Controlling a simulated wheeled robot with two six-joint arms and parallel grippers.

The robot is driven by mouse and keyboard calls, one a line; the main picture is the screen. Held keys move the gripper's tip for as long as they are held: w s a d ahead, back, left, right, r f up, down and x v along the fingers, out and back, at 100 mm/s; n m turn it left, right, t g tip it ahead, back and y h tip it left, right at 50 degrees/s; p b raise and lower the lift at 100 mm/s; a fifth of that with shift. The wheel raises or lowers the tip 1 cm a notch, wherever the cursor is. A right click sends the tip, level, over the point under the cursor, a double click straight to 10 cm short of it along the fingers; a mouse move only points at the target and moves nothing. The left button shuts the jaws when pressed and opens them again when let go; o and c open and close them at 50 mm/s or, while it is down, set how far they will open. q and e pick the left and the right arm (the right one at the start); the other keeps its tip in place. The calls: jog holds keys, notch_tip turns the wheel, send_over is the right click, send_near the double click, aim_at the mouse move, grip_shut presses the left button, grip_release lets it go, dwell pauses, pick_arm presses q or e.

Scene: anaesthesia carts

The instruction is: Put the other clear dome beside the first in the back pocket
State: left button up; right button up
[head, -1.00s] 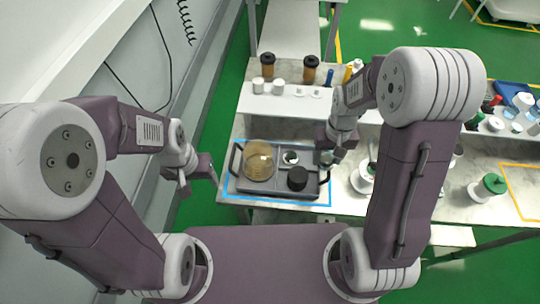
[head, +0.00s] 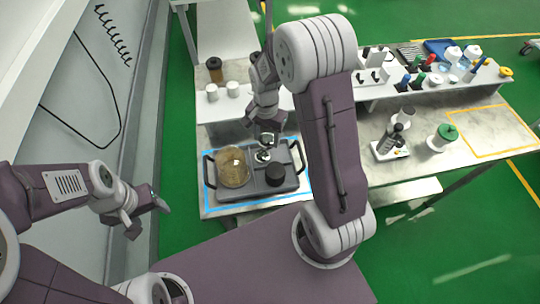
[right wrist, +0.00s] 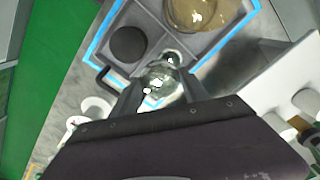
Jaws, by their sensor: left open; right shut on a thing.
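The grey tray (head: 228,193) has dark handles and stands inside a blue outline on the bench. My right gripper (head: 267,138) is shut on a clear dome, over the tray's back pocket. In the right wrist view the held clear dome (right wrist: 160,84) sits between the fingers. Another clear dome (head: 262,155) shows in the back pocket, just in front of the held one. It is partly hidden in the right wrist view (right wrist: 172,58). I cannot tell whether the held dome touches the pocket floor. My left gripper (head: 146,216) is open and empty, left of the tray.
An amber round dish (head: 233,168) fills the tray's left pocket. A black round jar (head: 275,175) stands in the front right pocket. A raised white shelf (head: 225,107) with jars runs behind the tray. A microscope-like instrument (head: 392,142) stands to the right.

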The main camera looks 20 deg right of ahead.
jog(key=w+d+f+m, duration=0.1)
jog(key=w+d+m, duration=0.1)
jog(key=d+m, duration=0.15)
jog(key=p, duration=0.2)
send_over(279, 155)
jog(key=shift+m, duration=0.35)
notch_tip(279, 155, down, 7)
jog(key=shift+a+r, duration=0.1)
jog(key=shift+r, duration=0.05)
jog(key=shift+w+f, duration=0.15)
jog(key=shift+f, duration=0.25)
notch_tip(279, 155, down, 4)
jog(key=shift+r, duration=0.15)
jog(key=shift+f, duration=0.3)
jog(key=o, duration=1.2)
